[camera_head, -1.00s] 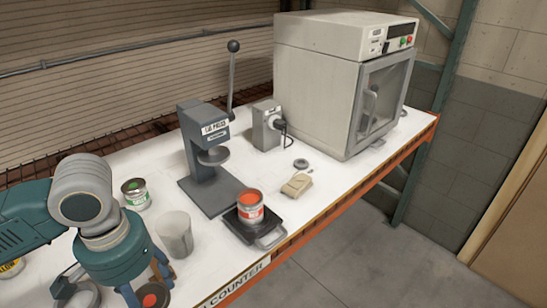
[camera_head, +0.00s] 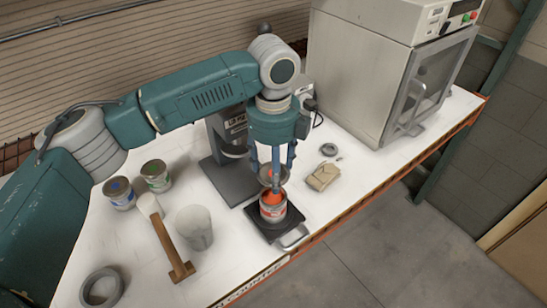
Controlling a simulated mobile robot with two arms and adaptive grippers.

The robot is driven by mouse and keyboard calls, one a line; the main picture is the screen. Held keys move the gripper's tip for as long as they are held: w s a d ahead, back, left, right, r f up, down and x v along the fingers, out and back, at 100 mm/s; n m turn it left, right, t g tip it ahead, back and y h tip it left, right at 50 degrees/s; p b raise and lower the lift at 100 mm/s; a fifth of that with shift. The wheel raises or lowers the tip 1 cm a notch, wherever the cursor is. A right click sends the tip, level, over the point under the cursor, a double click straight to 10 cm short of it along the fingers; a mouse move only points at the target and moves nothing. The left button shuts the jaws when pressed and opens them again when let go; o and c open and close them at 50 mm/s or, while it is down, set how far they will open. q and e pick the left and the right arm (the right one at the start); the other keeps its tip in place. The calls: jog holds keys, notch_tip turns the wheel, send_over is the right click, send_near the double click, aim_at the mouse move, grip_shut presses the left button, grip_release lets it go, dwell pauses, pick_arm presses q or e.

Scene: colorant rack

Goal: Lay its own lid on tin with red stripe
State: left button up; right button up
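The tin with red stripe (camera_head: 272,212) stands upright on a black tray with a handle (camera_head: 291,240). Red-orange color shows at its open top. My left gripper (camera_head: 272,178) points down right above the tin. Its fingers are shut on a grey round lid (camera_head: 266,172), which appears tilted just above the tin's mouth. I cannot tell whether the lid touches the rim. The fingers hide part of the lid and the tin's top. My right gripper is not in view.
The grey press (camera_head: 228,140) stands behind, partly hidden by my arm. A tan block (camera_head: 323,176) and a small dark ring (camera_head: 328,149) lie to the right. A cup (camera_head: 194,228), a mallet (camera_head: 168,245), blue (camera_head: 120,194) and green (camera_head: 156,176) tins and a grey ring (camera_head: 101,288) are left.

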pick_arm(q)
jog(key=shift+s+a+r, duration=0.1)
jog(key=shift+s, duration=0.1)
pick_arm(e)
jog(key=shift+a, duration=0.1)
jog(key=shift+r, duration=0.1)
pick_arm(q)
jog(key=shift+w+r+p, duration=0.1)
jog(key=shift+p, duration=0.5)
jog(key=shift+f, duration=0.25)
jog(key=shift+f+b, duration=0.3)
jog(key=shift+f, duration=0.65)
notch_tip(320, 180, down, 4)
jog(key=shift+r+b, duration=0.15)
jog(key=shift+b, duration=0.3)
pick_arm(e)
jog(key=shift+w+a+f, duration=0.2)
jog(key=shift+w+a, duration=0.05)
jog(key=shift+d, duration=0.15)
